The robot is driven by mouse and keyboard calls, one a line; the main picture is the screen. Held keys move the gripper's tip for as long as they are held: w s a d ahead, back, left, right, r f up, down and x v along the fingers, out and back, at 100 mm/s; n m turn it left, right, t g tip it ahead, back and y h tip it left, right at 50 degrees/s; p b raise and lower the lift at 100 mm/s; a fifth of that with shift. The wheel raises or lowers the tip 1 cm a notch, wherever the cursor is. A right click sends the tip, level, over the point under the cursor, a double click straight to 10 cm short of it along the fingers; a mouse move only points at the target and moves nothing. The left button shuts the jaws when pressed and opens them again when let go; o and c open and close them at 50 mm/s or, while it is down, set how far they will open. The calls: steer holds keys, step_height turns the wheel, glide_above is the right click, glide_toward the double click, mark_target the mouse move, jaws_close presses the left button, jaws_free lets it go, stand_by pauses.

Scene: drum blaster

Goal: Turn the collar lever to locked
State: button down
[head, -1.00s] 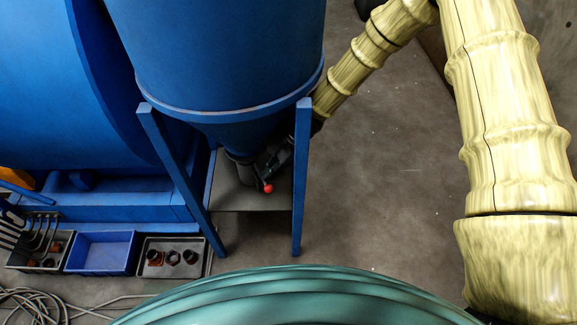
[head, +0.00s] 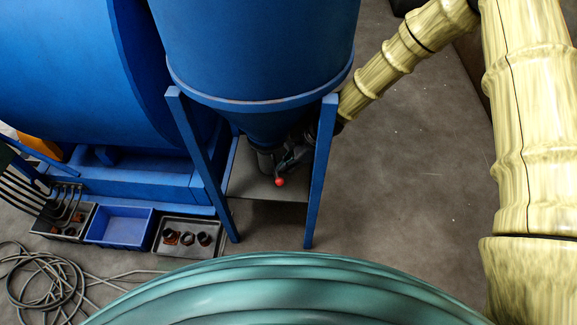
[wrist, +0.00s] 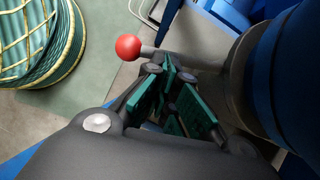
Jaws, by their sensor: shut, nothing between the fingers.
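The collar lever is a short grey rod with a red ball knob (head: 280,182) below the cone of the blue hopper (head: 255,60). In the wrist view the red knob (wrist: 128,47) is at upper left, and its rod runs right toward the dark collar (wrist: 245,75). My gripper (head: 284,163) is beside the lever under the hopper. In the wrist view my gripper (wrist: 170,72) is shut, with its green-padded fingers close to the rod. I cannot tell whether they touch it. Nothing is held.
Blue legs (head: 322,175) stand on both sides of the hopper outlet, above a grey shelf (head: 265,187). A blue bin (head: 120,226) and a grey tray with dark rings (head: 190,252) lie at lower left, near a coiled cable (head: 45,285).

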steer(key=w+d+f+p+v, duration=0.1)
steer(key=d+v, duration=0.1)
steer(key=v, duration=1.1)
steer(key=w+d+f+g+y+b, duration=0.1)
steer(key=d+f+y+b, duration=0.1)
steer(key=d+f+b, duration=0.3)
steer(key=s+a+f+b, duration=0.1)
steer(key=a+f, duration=0.5)
steer(key=a, duration=0.6)
steer(key=shift+s+a+n, duration=0.25)
steer(key=shift+s+n, duration=0.15)
steer(key=shift+s, duration=0.5)
steer(key=shift+f, duration=0.15)
